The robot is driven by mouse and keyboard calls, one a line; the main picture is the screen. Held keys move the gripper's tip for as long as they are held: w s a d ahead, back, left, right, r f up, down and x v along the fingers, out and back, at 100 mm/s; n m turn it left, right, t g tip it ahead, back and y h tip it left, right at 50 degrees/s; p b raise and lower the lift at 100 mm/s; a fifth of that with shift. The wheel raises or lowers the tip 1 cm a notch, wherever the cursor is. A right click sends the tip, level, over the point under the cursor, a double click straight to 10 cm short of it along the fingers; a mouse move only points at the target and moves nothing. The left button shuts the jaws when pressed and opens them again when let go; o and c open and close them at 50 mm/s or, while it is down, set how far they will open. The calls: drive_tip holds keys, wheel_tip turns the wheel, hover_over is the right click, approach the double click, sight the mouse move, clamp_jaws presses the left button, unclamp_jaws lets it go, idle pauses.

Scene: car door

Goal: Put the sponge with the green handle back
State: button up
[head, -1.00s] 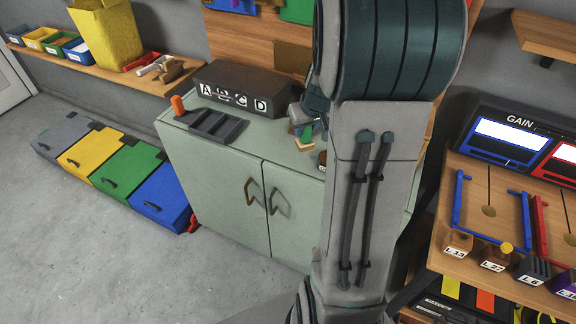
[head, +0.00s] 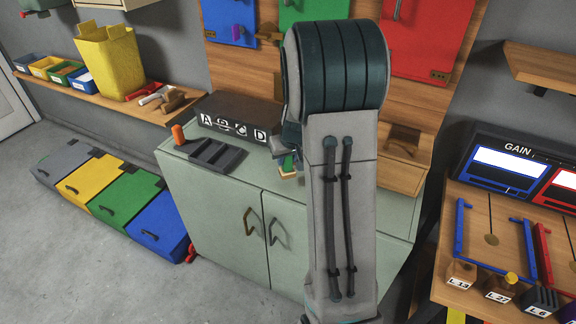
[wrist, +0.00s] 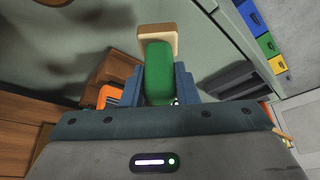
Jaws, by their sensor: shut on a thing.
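The sponge with the green handle is in my gripper (wrist: 158,90). In the wrist view its green handle (wrist: 158,68) sits between the two blue-grey fingers, and its tan sponge block (wrist: 157,36) sticks out beyond them. In the head view only a small part of the green handle (head: 287,164) shows beside my gripper, above the pale green cabinet top (head: 330,202). My arm hides most of the gripper there. A dark slotted tray (head: 214,156) lies on the cabinet to the left of the gripper. It also shows at the right in the wrist view (wrist: 232,78).
A dark box marked A to D (head: 240,112) stands behind the tray. An orange object (head: 178,134) stands at the tray's left. A wooden holder (head: 403,150) is at the cabinet's right end. Coloured bins (head: 125,196) line the floor at left.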

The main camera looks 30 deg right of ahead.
sight(287, 168)
drive_tip(key=shift+f, duration=1.95)
drive_tip(key=shift+f, duration=0.15)
drive_tip(key=o, duration=1)
